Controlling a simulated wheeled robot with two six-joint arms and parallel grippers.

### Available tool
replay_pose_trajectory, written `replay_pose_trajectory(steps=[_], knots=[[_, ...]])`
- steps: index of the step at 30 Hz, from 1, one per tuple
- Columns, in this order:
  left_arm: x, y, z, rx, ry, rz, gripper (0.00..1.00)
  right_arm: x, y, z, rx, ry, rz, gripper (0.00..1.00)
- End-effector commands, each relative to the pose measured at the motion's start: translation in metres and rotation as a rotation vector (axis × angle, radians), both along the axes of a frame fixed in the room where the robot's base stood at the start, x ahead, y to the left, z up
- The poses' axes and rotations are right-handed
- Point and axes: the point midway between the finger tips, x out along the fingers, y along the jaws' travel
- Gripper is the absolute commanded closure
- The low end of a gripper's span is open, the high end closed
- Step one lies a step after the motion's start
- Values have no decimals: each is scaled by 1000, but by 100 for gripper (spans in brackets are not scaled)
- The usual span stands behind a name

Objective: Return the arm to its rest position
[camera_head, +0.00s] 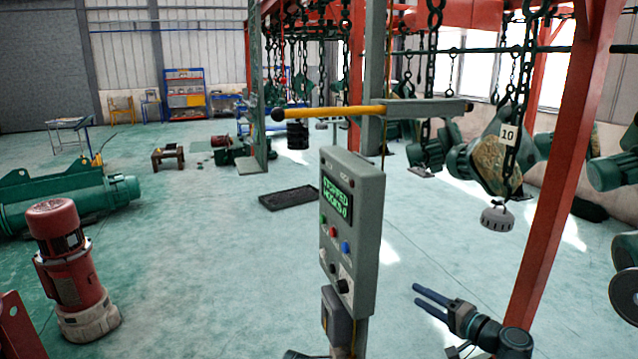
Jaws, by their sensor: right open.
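My right gripper (432,302) shows at the lower right, with its two dark blue fingers apart and nothing between them. Its arm comes in from the bottom right edge. The fingers point left toward a grey control box (350,225) on a post and are clear of it. The box has a green lit display, red and blue buttons and dark knobs. My left gripper is not in the picture.
A red steel post (567,150) rises behind my right arm. Hoists hang on chains, one tagged 10 (509,134). A yellow bar (330,112) crosses above the box. A red motor (70,262) stands at the left. The floor between is mostly clear, with a black tray (262,203).

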Motion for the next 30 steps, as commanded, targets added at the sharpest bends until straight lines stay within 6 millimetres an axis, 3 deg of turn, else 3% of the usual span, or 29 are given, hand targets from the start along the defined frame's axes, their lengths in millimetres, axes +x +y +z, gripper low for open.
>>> replay_pose_trajectory(steps=[1, 6, 9, 13, 18, 21, 30], knots=[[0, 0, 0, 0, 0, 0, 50, -5, 28, -12, -48, 34, 60, 51], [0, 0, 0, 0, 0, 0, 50, -35, 116, -68, -277, 184, 291, 51], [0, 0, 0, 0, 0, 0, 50, -65, 159, -105, -443, 282, 435, 51], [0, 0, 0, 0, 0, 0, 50, -117, 200, -152, -709, 424, 621, 51], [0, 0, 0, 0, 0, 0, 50, -175, 211, -190, -1066, 581, 781, 51], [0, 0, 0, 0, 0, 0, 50, -197, 207, -198, -1242, 646, 821, 51], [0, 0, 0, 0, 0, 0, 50, -218, 194, -199, -1482, 722, 833, 51]])
